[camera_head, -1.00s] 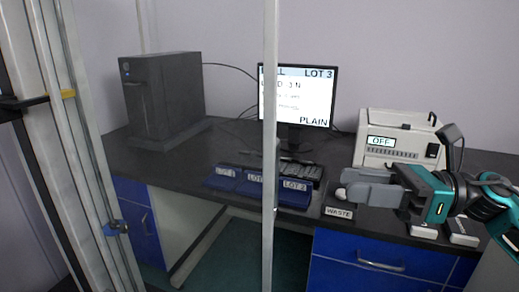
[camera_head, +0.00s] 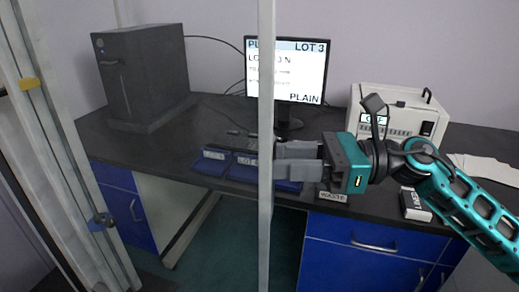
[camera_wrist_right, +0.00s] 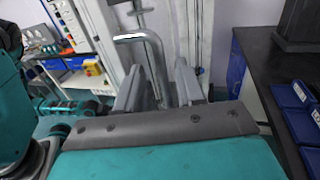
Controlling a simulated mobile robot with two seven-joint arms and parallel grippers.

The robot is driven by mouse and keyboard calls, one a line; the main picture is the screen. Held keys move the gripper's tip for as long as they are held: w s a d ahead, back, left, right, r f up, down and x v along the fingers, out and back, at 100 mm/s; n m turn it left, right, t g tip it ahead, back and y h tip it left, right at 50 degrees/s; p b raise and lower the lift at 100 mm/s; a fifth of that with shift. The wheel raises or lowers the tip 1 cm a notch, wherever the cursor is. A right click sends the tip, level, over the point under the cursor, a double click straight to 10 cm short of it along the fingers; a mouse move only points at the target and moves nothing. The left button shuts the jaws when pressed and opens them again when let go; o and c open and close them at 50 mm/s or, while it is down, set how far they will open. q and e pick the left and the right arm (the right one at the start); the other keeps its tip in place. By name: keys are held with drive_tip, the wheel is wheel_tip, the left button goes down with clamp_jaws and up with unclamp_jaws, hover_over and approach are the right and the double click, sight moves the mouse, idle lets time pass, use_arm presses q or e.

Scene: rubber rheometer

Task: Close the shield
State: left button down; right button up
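My right gripper (camera_head: 284,164) comes in from the right and points left in the head view, its fingers close beside an upright pale metal post (camera_head: 266,90). I cannot tell whether they touch it. The post looks like part of the shield's frame; the panel itself cannot be made out. In the right wrist view my right gripper (camera_wrist_right: 163,88) has its fingers apart, with a bent metal bar handle (camera_wrist_right: 140,38) showing ahead and running down between them. I see no grip on the bar. My left gripper is not in view.
Metal uprights (camera_head: 72,150) with a yellow clip (camera_head: 29,84) stand at left. The dark bench (camera_head: 160,150) holds a black tower (camera_head: 138,75), a monitor (camera_head: 312,65), blue lot trays (camera_head: 210,165) and a white instrument (camera_head: 400,100). Open space lies below the bench.

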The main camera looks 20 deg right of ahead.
sight(260, 160)
drive_tip(key=p+x, duration=0.1)
drive_tip(key=x, duration=0.3)
drive_tip(key=shift+w+a, duration=0.1)
drive_tip(key=shift+a, duration=0.05)
clamp_jaws()
idle(0.5)
